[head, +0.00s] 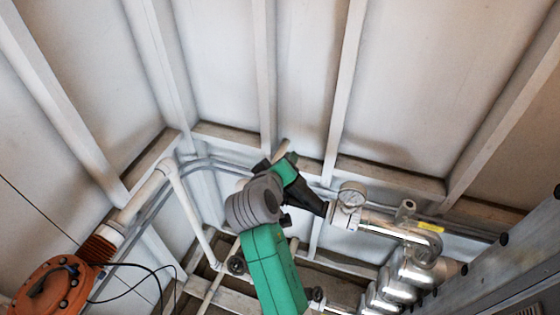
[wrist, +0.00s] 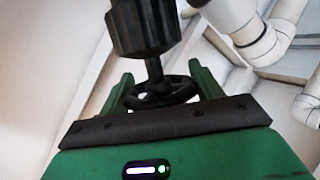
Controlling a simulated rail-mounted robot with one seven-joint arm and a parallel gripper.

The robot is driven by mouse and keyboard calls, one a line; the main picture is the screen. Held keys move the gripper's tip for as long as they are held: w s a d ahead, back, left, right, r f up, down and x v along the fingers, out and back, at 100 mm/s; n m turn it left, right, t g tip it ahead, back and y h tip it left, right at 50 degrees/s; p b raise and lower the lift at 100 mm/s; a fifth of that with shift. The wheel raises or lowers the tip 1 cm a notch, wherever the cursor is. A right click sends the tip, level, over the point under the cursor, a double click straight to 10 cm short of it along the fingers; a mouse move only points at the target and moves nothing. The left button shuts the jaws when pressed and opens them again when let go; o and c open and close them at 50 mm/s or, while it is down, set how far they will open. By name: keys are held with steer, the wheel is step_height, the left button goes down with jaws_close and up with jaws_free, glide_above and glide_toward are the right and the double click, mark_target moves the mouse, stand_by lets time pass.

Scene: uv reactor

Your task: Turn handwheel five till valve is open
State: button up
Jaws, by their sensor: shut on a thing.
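In the wrist view, a black handwheel (wrist: 163,92) sits between the two green fingers of my gripper (wrist: 162,78). My gripper is shut on its rim. A thin stem joins the wheel to a ridged black valve body (wrist: 145,28) just beyond the fingertips. In the head view, my green gripper (head: 285,172) reaches to the pipework at the middle. There the handwheel is hidden or too small to make out. No number shows on the wheel, and I cannot tell the valve's state.
A round gauge (head: 351,194) and shiny metal piping (head: 405,232) with a yellow label lie right of my gripper. Small black knobs (head: 237,265) are on lower pipes. An orange flanged part (head: 55,290) with black cables is at lower left. Ribbed walls stand behind.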

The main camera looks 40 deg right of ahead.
steer(key=n+y, duration=0.1)
steer(key=y, duration=0.2)
steer(key=n+y, duration=0.1)
steer(key=shift+d+n+t+y, duration=0.25)
steer(key=shift+n+t+y, duration=0.05)
steer(key=shift+t, duration=0.1)
steer(key=shift+o, duration=0.2)
steer(key=n+y, duration=0.1)
steer(key=y, duration=0.2)
steer(key=n+y, duration=0.1)
steer(key=shift+w+a+f+n+g+y, duration=0.1)
steer(key=shift+a+f+n+g+y, duration=0.1)
steer(key=shift+a+n+g+y, duration=0.15)
steer(key=y, duration=0.1)
steer(key=n+g+y, duration=0.1)
steer(key=n+y, duration=0.1)
steer(key=y, duration=0.1)
steer(key=shift+a+f+g+b, duration=0.25)
steer(key=shift+a+b, duration=0.05)
steer(key=shift+b, duration=0.05)
steer(key=shift+o, duration=0.4)
steer(key=shift+a+f+n+g+y+b, duration=0.1)
steer(key=shift+a+n+g+y+b, duration=0.05)
steer(key=shift+n+g+y+b, duration=0.55)
steer(key=shift+a+f+n+g+y+b, duration=0.1)
steer(key=shift+n+g+y+b, duration=0.3)
steer(key=shift+y, duration=0.45)
steer(key=o, duration=0.7)
steer(key=shift+r, duration=0.1)
steer(key=shift+r, duration=0.15)
